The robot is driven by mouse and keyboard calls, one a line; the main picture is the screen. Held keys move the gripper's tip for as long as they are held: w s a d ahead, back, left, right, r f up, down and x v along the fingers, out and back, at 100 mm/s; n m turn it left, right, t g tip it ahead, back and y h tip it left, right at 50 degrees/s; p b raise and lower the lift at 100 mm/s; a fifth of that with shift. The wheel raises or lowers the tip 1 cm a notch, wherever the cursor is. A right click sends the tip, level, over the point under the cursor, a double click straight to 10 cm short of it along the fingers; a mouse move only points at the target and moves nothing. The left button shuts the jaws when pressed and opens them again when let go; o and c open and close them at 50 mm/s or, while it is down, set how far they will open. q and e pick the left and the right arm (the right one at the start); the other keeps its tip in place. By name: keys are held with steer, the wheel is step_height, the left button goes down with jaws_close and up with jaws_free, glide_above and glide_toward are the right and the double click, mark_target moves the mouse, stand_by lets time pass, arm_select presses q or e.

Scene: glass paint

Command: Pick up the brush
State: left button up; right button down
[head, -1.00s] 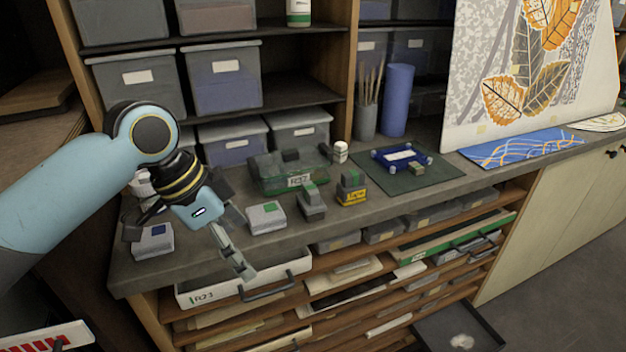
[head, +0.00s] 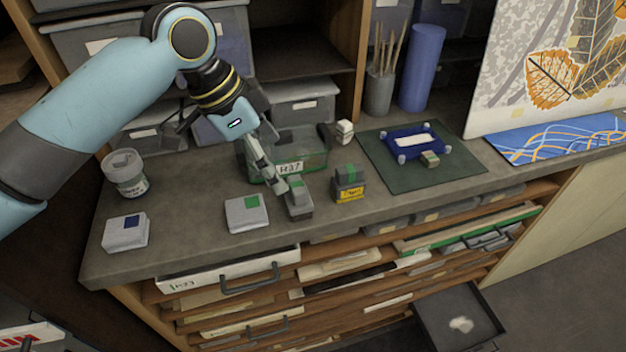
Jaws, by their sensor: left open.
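Several thin brushes (head: 386,48) stand upright in a grey cup (head: 379,92) at the back of the counter. A small grey block with a green top (head: 298,200) sits near the front edge; I cannot tell whether it is a brush. My left gripper (head: 232,155) is open, its fingers spread wide, with nothing between them. One fingertip is above or beside the green-topped block; I cannot tell if they touch. The gripper covers part of a clear green bin (head: 312,150). The brushes in the cup are well to its right and behind. My right gripper is not in view.
A yellow-labelled block (head: 349,184), two pale boxes (head: 246,214) (head: 125,232) and a jar (head: 126,175) stand nearby. A green mat (head: 447,180) holds a blue frame (head: 413,142). A blue roll (head: 421,70) stands beside the cup. Drawers lie below the front edge.

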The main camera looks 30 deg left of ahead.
mark_target(291, 185)
arm_select(q)
steer(key=x, duration=0.4)
steer(key=shift+s+d+f, duration=0.2)
steer(key=shift+f, duration=0.1)
steer(key=x, duration=0.5)
steer(key=shift+w+d+f, duration=0.2)
steer(key=shift+w+f, duration=0.05)
steer(key=shift+w, duration=0.1)
steer(key=c, duration=1.3)
